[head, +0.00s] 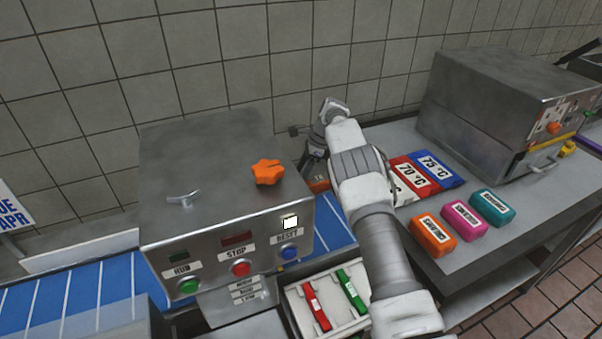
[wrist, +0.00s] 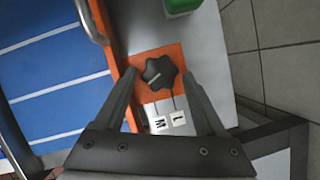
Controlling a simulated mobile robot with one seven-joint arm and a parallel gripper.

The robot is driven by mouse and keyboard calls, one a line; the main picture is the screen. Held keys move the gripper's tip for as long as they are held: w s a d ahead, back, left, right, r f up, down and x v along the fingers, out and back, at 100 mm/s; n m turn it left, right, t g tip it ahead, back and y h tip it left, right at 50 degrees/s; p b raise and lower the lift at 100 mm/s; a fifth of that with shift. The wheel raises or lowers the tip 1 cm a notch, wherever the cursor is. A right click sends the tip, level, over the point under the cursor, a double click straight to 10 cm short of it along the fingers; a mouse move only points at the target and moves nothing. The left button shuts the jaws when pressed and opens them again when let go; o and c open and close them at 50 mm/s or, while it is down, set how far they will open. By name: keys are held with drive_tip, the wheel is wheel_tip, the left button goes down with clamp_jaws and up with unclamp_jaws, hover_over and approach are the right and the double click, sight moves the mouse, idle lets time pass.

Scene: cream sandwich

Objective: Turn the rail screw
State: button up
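The rail screw appears to be the black star-shaped knob (wrist: 159,73) on an orange plate (wrist: 145,58) in the wrist view. My gripper (wrist: 160,75) is open, with one finger on each side of the knob and the tips about level with it. The fingers look apart from the knob; nothing is held. Two small white tags, one marked M (wrist: 160,124), lie below the knob, with dark lines above them.
A blue belt (wrist: 50,75) and a curved metal bar (wrist: 90,20) are left of the plate; a green block (wrist: 182,6) is above. In the head view, an orange star knob (head: 267,171) sits on the machine. Coloured blocks (head: 433,234) lie on the right table.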

drive_tip(key=shift+o, duration=0.9)
drive_tip(key=p+v, duration=0.4)
drive_tip(key=v, duration=1.3)
drive_tip(key=shift+d+r, duration=0.15)
